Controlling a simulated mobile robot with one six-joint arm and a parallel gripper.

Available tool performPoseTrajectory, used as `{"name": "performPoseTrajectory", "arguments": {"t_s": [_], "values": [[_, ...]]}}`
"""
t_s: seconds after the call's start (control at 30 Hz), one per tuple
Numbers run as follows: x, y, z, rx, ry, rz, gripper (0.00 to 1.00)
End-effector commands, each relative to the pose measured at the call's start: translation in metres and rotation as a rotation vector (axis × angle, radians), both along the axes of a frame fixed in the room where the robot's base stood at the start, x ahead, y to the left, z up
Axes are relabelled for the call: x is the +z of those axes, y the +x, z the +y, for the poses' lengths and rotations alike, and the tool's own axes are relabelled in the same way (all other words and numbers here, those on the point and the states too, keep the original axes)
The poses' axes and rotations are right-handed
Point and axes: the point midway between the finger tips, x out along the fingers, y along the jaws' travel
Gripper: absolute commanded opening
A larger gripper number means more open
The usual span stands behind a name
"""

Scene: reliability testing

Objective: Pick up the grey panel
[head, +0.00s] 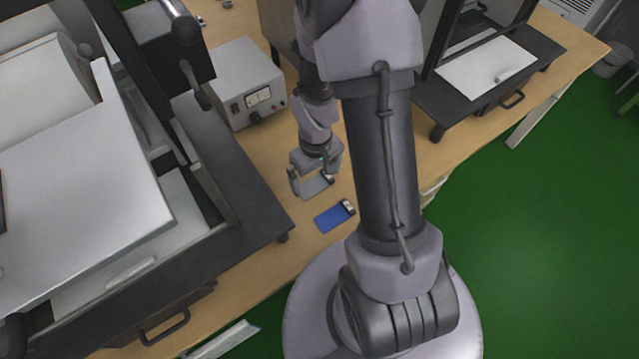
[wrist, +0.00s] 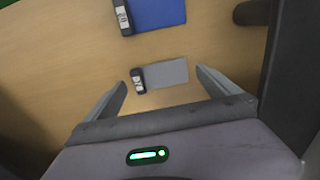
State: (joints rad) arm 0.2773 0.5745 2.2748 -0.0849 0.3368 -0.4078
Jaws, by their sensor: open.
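The grey panel (wrist: 168,73) is a small flat rectangle with a dark block at its left end in the wrist view. It lies on the wooden table between the fingertips of my gripper (wrist: 161,78). My gripper is open, with one finger to each side of the panel and a gap at the right. In the head view the panel (head: 317,188) shows partly below my gripper (head: 310,186). How high the fingertips are above the table is hard to tell.
A similar blue panel (head: 332,219) with a dark end block lies close by on the table (head: 262,180). A grey meter box (head: 245,85) stands behind. A large dark-framed machine (head: 235,190) is at left, another dark-based unit (head: 487,85) at right.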

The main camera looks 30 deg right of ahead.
Motion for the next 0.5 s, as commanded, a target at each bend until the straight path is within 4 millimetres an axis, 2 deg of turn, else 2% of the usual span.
{"name": "performPoseTrajectory", "arguments": {"t_s": [0.03, 0.13, 0.37, 0.5], "values": [[-0.017, -0.001, -0.001, -0.002, 0.001, 0.003, 1.0], [-0.036, -0.002, -0.001, -0.001, 0.001, 0.003, 1.0], [-0.035, -0.001, -0.001, 0.0, 0.0, 0.001, 0.98], [-0.035, -0.001, -0.001, 0.0, 0.0, 0.001, 0.71]]}}
